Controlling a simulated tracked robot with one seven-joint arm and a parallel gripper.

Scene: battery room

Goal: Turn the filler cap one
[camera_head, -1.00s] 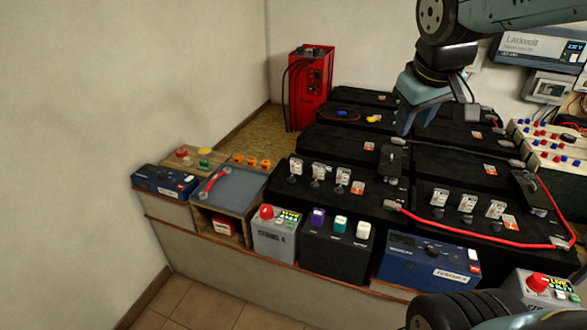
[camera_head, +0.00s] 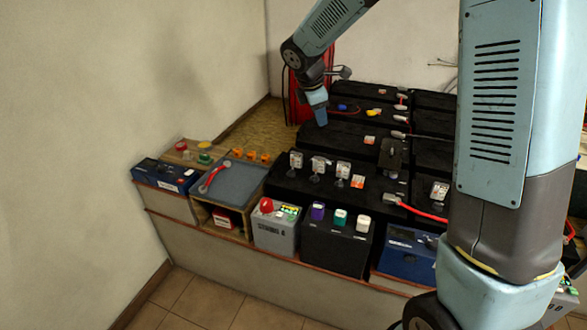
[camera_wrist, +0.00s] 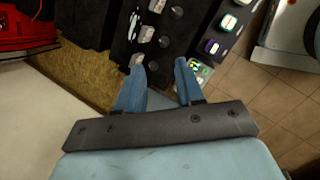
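My gripper (camera_head: 319,118) hangs above the black batteries, left of the middle of the head view. In the wrist view my gripper (camera_wrist: 160,72) has its two blue fingers apart with nothing between them. The near left black battery (camera_head: 285,190) bears a row of three small round dark caps, each with a clear tag. One dark cap (camera_head: 316,181) shows in the head view. In the wrist view a dark cap (camera_wrist: 152,66) lies just beyond the fingertips, and another dark cap (camera_wrist: 165,41) is farther off. No cap is touched. I cannot tell which is cap one.
A grey tray (camera_head: 238,187) with a red-handled tool stands left of the batteries. A grey box with a red knob (camera_head: 266,205) and a dark box with coloured buttons (camera_head: 338,240) stand in front. A red unit (camera_head: 297,95) is behind my gripper. My arm hides the right side.

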